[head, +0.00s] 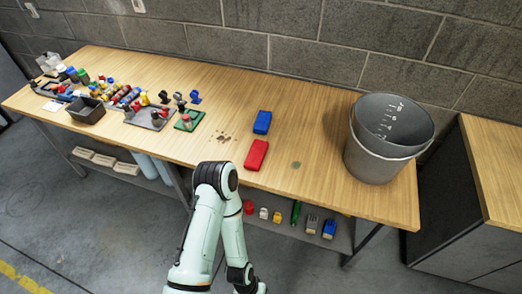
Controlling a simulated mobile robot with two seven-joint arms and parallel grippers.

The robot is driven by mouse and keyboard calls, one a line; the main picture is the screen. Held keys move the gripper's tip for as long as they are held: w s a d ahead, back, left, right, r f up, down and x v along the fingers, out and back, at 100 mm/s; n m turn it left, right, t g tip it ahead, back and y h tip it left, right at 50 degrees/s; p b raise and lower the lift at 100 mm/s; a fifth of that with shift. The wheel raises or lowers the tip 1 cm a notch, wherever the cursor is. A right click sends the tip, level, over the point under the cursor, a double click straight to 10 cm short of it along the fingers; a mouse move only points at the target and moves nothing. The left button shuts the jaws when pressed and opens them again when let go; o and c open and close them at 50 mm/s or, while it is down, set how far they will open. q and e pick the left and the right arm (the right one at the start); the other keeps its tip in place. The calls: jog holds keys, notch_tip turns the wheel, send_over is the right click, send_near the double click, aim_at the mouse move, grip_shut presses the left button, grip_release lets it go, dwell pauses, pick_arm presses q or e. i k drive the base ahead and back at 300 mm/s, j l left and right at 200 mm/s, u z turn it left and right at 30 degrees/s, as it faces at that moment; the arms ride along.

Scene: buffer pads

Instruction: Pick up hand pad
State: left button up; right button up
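No label tells which thing is the hand pad. A red block-shaped pad (256,155) lies flat on the wooden table, right of centre. A similar blue pad (262,122) lies just behind it, with a small gap between them. One of my arms rises from the bottom of the head view, bends in front of the table edge and goes back down. No gripper fingers show in the view. Nothing is touching either pad.
A grey bucket (376,165) stands on the table's right end. Racks of colourful parts (150,118) and a dark bin (85,110) fill the left part. A lower shelf (275,228) holds several small items. A cabinet (470,225) stands at right. A block wall is behind.

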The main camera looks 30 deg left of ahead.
aim_at(256, 156)
jog(key=u, duration=1.1)
jog(key=i+j, duration=0.1)
jog(key=j, duration=0.15)
jog(key=i+j, duration=0.15)
jog(key=i+j+z, duration=0.15)
jog(key=j+z, duration=0.55)
jog(key=z, duration=0.15)
jog(key=i, duration=0.05)
